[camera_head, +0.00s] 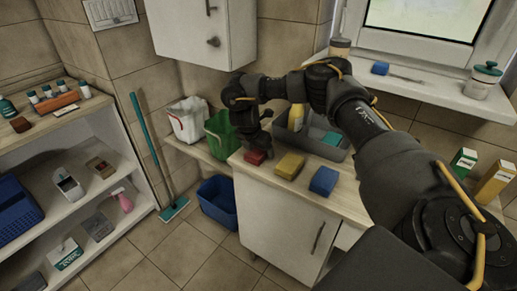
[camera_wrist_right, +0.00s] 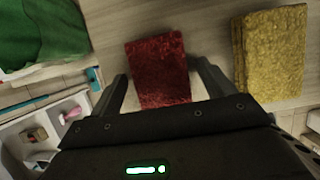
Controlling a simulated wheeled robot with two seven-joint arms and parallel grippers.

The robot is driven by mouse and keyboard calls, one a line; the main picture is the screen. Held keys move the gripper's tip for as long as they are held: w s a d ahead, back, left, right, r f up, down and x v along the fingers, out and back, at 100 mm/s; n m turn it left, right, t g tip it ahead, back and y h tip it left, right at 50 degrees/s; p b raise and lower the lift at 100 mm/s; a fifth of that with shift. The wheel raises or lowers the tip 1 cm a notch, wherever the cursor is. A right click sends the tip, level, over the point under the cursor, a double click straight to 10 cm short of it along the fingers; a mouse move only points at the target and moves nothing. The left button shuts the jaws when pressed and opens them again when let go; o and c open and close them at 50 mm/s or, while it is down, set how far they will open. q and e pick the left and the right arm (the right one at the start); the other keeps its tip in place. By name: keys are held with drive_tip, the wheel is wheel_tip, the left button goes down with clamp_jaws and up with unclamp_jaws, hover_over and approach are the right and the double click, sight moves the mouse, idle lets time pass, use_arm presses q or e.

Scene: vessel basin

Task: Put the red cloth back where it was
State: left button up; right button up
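The red cloth (camera_head: 254,157) is a folded block lying on the wooden counter near its left end. In the right wrist view the red cloth (camera_wrist_right: 157,62) lies between the two fingers. My right gripper (camera_head: 261,143) is just above and behind it in the head view and partly hides it. In the wrist view the right gripper (camera_wrist_right: 161,70) is open, one finger on each side of the cloth, with narrow gaps. A yellow cloth (camera_head: 289,165) and a blue cloth (camera_head: 323,181) lie in a row to its right. My left gripper is not in view.
A green bin (camera_head: 221,133) and a white bin (camera_head: 188,119) stand left of the counter, with a blue bucket (camera_head: 217,203) below. A grey basin (camera_head: 341,152) holding a bottle and a teal item sits behind the cloths. The yellow cloth is close beside the right finger.

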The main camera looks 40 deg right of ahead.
drive_tip(key=shift+r, duration=0.1)
drive_tip(key=p+v, duration=0.1)
drive_tip(key=v, duration=1.1)
